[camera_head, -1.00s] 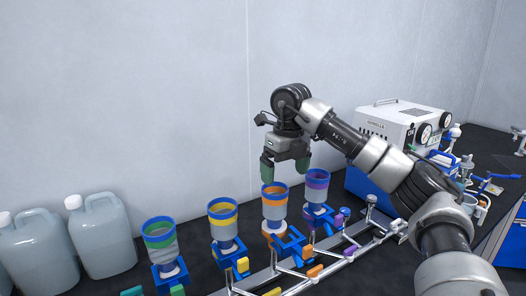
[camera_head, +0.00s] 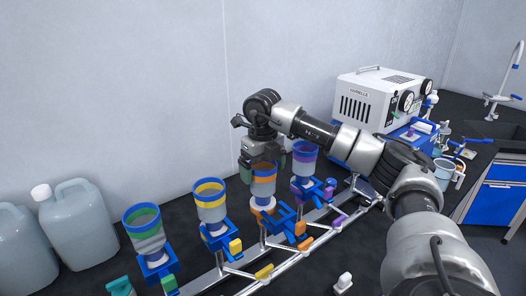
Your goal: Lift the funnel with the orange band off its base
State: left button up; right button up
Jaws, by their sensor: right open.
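The funnel with the orange band (camera_head: 263,186) is a pale cup with an orange ring, seated upright on its blue base (camera_head: 270,221) on the metal manifold. My right gripper (camera_head: 263,172) comes down from above with its green fingers apart, one at the left of the funnel's upper part and one at its right. The gripper hides the funnel's rim, and I cannot tell whether the fingers touch it. My left gripper is not in view.
The purple-banded funnel (camera_head: 304,160) stands close on the right, the yellow-banded one (camera_head: 210,200) on the left, and the green-banded one (camera_head: 145,228) farther left. Jugs (camera_head: 75,222) stand at the far left. A white pump (camera_head: 377,98) stands behind my right arm.

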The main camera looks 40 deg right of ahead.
jog(key=shift+s+f, duration=0.1)
jog(key=shift+f, duration=0.45)
jog(key=c, duration=1.1)
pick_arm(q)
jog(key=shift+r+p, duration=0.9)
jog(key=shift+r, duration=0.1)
pick_arm(e)
jog(key=shift+r, duration=1.05)
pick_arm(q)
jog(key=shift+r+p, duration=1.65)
pick_arm(e)
jog(key=shift+r, duration=2)
